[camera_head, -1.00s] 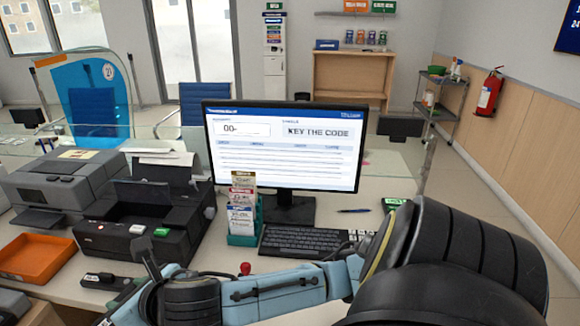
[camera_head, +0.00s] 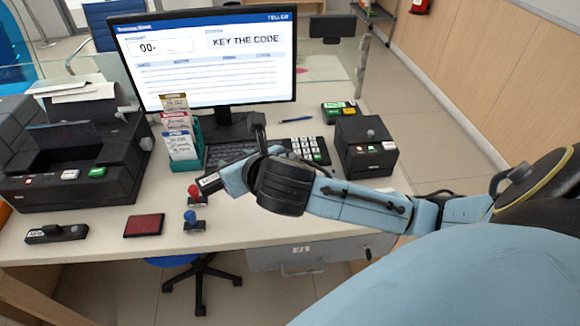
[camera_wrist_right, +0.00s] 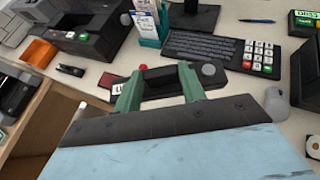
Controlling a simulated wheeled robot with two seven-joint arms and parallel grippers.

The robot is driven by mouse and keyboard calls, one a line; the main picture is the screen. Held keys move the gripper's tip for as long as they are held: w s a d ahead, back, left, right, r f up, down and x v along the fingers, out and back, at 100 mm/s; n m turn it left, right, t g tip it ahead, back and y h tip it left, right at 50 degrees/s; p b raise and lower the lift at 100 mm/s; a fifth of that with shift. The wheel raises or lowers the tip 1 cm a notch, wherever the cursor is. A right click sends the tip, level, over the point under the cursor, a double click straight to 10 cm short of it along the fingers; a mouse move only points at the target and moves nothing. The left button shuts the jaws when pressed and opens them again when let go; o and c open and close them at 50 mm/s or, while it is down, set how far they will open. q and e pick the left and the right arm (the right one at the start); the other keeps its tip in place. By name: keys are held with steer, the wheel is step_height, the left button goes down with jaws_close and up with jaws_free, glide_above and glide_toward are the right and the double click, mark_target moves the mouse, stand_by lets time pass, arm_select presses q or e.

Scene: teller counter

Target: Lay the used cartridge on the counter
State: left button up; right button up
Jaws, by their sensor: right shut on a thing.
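My right gripper (camera_wrist_right: 158,88) is shut on the used cartridge (camera_wrist_right: 215,82), a long black piece with a grey round knob. In the head view a pale-labelled end of the cartridge (camera_head: 209,182) shows beside my right gripper (camera_head: 232,174), which is mostly hidden by its own wrist. They are over the counter (camera_head: 110,210), in front of the keyboard. I cannot tell whether the cartridge touches the counter. My left gripper is not in view.
A red-handled stamp (camera_head: 194,192), a blue-handled stamp (camera_head: 191,222) and a red ink pad (camera_head: 144,225) lie close by. A small black device (camera_head: 57,234) lies further left. The printer (camera_head: 75,165), keyboard (camera_head: 230,153) and a black box (camera_head: 366,146) stand around.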

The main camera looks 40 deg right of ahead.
steer(key=w+d+f+m+h, duration=0.2)
steer(key=shift+w+d+f+g+p, duration=0.1)
steer(key=shift+w+d+g+p, duration=0.1)
steer(key=shift+w+g+p, duration=0.15)
steer(key=d+f, duration=0.1)
steer(key=d+f+m+h, duration=0.1)
steer(key=d+f+m+g+h, duration=0.1)
steer(key=f, duration=0.1)
steer(key=shift+w+f, duration=0.1)
steer(key=shift+w, duration=0.15)
steer(key=shift+m+h, duration=0.8)
steer(key=shift+s+d+f+b, duration=0.25)
steer(key=shift+f+b, duration=0.2)
steer(key=shift+f, duration=1.95)
steer(key=shift+s+d+f+b, duration=0.2)
steer(key=shift+d+f+b, duration=0.2)
steer(key=shift+f, duration=2.05)
steer(key=shift+s+d+f+b, duration=0.25)
steer(key=shift+f+b, duration=0.2)
steer(key=shift+f, duration=1.95)
steer(key=shift+f, duration=0.1)
steer(key=o, duration=1)
